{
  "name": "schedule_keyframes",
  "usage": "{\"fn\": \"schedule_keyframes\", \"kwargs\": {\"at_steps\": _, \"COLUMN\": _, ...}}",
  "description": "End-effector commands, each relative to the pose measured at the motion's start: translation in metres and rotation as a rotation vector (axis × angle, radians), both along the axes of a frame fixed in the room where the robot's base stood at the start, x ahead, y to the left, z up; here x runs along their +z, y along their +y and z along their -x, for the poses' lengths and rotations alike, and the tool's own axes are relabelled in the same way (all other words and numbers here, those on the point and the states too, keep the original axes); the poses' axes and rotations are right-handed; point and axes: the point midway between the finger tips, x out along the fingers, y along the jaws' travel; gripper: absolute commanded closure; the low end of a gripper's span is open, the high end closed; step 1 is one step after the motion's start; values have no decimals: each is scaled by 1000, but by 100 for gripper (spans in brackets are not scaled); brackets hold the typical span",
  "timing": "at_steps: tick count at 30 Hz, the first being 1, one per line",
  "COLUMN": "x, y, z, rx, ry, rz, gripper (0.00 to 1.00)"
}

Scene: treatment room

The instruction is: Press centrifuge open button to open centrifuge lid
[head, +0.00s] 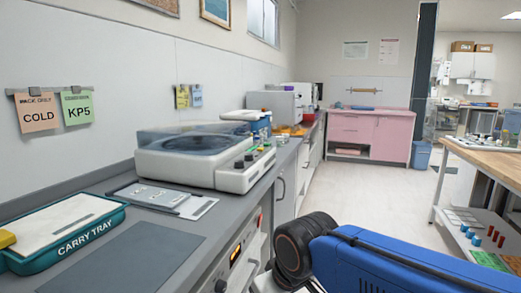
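The centrifuge (228,181) is a white and grey machine on the grey counter along the left wall. Its see-through, bluish lid (160,141) lies flat over the round bowl and looks shut. A sloped control panel (246,166) on its right side carries several small buttons and a green patch. They are too small to tell which one is the open button. My blue arm link and black joint show at the lower right, in front of the counter and apart from the centrifuge. My gripper is out of view.
A teal carry tray (66,246) and a dark mat (135,258) lie on the near counter (228,212). A flat grey plate (163,198) lies before the centrifuge. Other equipment (277,104) stands farther back. The floor (370,185) is clear towards the pink cabinet (369,132); a wooden bench (490,155) stands right.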

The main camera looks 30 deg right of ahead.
Motion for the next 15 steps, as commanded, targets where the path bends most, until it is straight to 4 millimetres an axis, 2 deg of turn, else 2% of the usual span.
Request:
{"fn": "schedule_keyframes", "kwargs": {"at_steps": 4, "x": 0, "y": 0, "z": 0, "rx": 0, "ry": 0, "rz": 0, "gripper": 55}}
{"fn": "schedule_keyframes", "kwargs": {"at_steps": 9, "x": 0, "y": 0, "z": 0, "rx": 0, "ry": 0, "rz": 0, "gripper": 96}}
{"fn": "schedule_keyframes", "kwargs": {"at_steps": 10, "x": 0, "y": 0, "z": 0, "rx": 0, "ry": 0, "rz": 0, "gripper": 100}}
{"fn": "schedule_keyframes", "kwargs": {"at_steps": 15, "x": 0, "y": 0, "z": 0, "rx": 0, "ry": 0, "rz": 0, "gripper": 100}}
